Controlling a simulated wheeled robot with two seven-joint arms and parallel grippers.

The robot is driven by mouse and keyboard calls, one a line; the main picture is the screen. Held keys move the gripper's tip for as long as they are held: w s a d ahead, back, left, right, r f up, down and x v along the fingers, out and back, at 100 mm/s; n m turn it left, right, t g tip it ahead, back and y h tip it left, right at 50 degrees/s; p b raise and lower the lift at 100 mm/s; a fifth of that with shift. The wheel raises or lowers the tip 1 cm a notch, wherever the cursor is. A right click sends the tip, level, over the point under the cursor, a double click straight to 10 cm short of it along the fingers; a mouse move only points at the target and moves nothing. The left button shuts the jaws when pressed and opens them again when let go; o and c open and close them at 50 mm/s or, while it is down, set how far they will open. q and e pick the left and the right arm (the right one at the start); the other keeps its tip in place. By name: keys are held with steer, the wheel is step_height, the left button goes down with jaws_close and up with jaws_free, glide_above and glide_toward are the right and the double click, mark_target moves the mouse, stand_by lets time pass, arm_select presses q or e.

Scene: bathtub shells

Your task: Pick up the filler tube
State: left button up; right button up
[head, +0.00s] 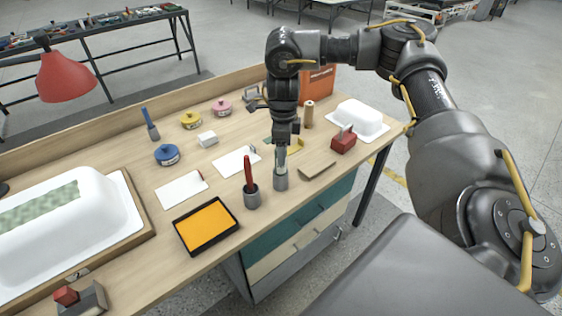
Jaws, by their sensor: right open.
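A slim pale tube (281,160), which looks like the filler tube, stands upright in a grey cup (281,182) near the bench's front edge. My right gripper (282,146) points straight down over this cup, with its open fingers at the tube's upper part. The fingers are small and partly merge with the tube, so I cannot tell whether they touch it. A second grey cup (252,200), just left, holds an upright red stick-like item (248,173). My left gripper is not in view.
An orange pad in a black frame (206,226), white cards (181,190), a brown block (316,170) and a red block (344,140) lie nearby. White tub shells stand left (60,215) and right (358,119). Blue (167,155), yellow and pink tins sit behind.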

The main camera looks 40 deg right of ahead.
mark_target(281, 168)
steer(key=f, duration=0.4)
steer(key=shift+w+a+f, duration=0.15)
steer(key=shift+w, duration=0.25)
steer(key=shift+f, duration=0.45)
steer(key=shift+r, duration=0.1)
steer(key=c, duration=1.1)
steer(key=shift+r, duration=0.1)
